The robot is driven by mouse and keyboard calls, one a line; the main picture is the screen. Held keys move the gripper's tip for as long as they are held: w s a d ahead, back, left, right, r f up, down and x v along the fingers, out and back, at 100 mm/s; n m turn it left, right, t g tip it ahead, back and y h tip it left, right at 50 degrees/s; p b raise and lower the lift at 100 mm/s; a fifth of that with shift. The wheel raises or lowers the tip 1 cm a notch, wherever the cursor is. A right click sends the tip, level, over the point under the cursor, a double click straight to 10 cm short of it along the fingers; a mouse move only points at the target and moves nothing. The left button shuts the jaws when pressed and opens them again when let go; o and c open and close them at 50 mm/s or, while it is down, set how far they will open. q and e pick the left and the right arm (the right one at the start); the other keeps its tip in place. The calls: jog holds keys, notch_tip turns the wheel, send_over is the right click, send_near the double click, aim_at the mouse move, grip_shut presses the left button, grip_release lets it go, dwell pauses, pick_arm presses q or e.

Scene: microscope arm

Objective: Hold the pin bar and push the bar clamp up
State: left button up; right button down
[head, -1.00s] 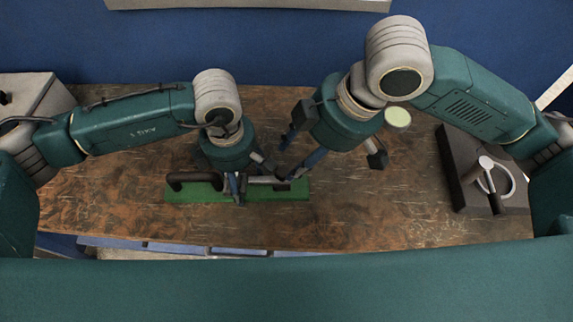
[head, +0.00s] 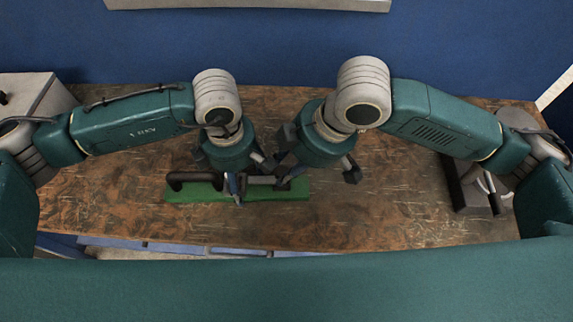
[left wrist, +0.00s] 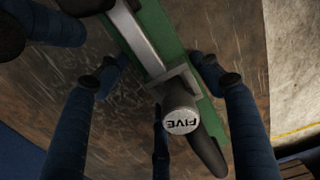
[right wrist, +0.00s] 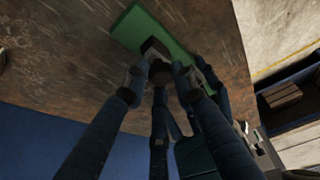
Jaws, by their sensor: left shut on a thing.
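The green base plate (head: 207,193) lies on the table and carries a long grey bar (head: 260,180) with a dark curved handle (head: 178,179) at its left end. In the left wrist view the bar (left wrist: 138,38) runs to a round end marked FIVE (left wrist: 180,121). My left gripper (head: 240,190) is shut on the bar, fingers on both sides of it. My right gripper (head: 285,178) is at the bar's right end, fingers apart. In the right wrist view a dark block (right wrist: 155,47), maybe the bar clamp, is just beyond its fingertips; contact is unclear.
A dark box (head: 463,185) with a pale fitting stands at the table's right, partly under my right arm. A grey block (head: 45,90) is at the far left.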

aim_at(264, 178)
jog(key=shift+a, duration=1.5)
jog(key=c, duration=1.5)
grip_release()
jog(key=shift+o, duration=0.2)
jog(key=shift+d, duration=0.1)
